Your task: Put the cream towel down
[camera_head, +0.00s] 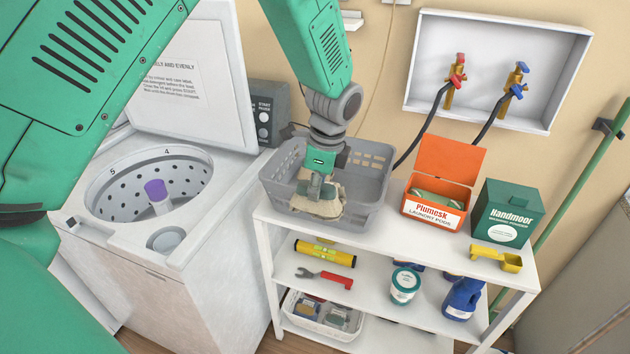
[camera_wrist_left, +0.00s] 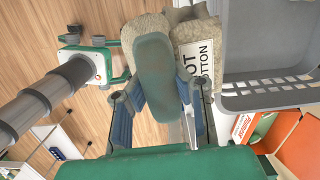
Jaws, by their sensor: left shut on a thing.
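My left gripper (camera_head: 318,192) points down at the grey laundry basket (camera_head: 355,208) on the shelf top in the head view. It is shut on the cream towel (camera_head: 328,208), which bunches below the fingers and overlaps the basket's near side. Whether the towel touches the basket is unclear. In the left wrist view, the fingers (camera_wrist_left: 160,72) cover the middle of the towel (camera_wrist_left: 140,32), and the basket (camera_wrist_left: 262,100) is to the right. My right gripper is not in view.
An open washer (camera_head: 160,240) stands left of the shelf unit (camera_head: 440,245). An orange laundry pods box (camera_head: 435,200), a green box (camera_head: 505,215) and a yellow scoop (camera_head: 497,258) are right of the basket. Tools and bottles occupy the lower shelves. Some shelf-top edge is clear.

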